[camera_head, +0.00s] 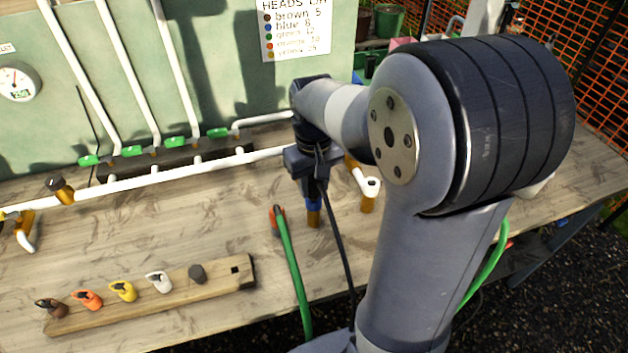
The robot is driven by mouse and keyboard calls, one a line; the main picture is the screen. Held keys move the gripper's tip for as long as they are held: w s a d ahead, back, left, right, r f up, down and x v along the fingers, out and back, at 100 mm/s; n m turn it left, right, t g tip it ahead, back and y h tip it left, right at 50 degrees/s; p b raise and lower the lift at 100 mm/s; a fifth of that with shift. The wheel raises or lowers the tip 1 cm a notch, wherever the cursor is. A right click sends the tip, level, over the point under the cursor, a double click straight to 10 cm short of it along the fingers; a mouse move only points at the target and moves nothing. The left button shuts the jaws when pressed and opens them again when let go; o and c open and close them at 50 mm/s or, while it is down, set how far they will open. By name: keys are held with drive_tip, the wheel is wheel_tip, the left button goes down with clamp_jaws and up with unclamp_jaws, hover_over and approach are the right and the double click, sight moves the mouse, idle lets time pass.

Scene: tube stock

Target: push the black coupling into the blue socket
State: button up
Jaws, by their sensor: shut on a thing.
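My gripper (310,172) is over the bench, left of my large arm joint, pointing down. It is shut on the black coupling, which is mostly hidden among its dark fingers. A thin black hose (338,240) runs from the gripper down towards the bench's front edge. The blue socket (313,203) shows directly below the gripper, on a short tan post. The coupling looks to be at or just above the socket. I cannot tell whether they touch or how far the coupling is in.
A green hose (291,270) with a dark and orange end lies left of the socket. A wooden rack (222,283) holds several coloured heads at front left. A white pipe (190,169) crosses the bench behind. A white elbow (368,184) on a tan post stands close right.

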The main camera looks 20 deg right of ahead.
drive_tip(key=shift+f+b, duration=0.3)
drive_tip(key=shift+f, duration=0.45)
idle(0.8)
drive_tip(key=o, duration=1.1)
drive_tip(key=shift+c, duration=0.2)
drive_tip(key=shift+r, duration=0.15)
wheel_tip(320, 180, up, 11)
drive_tip(key=shift+f, duration=0.2)
wheel_tip(320, 180, down, 11)
drive_tip(key=shift+r, duration=0.5)
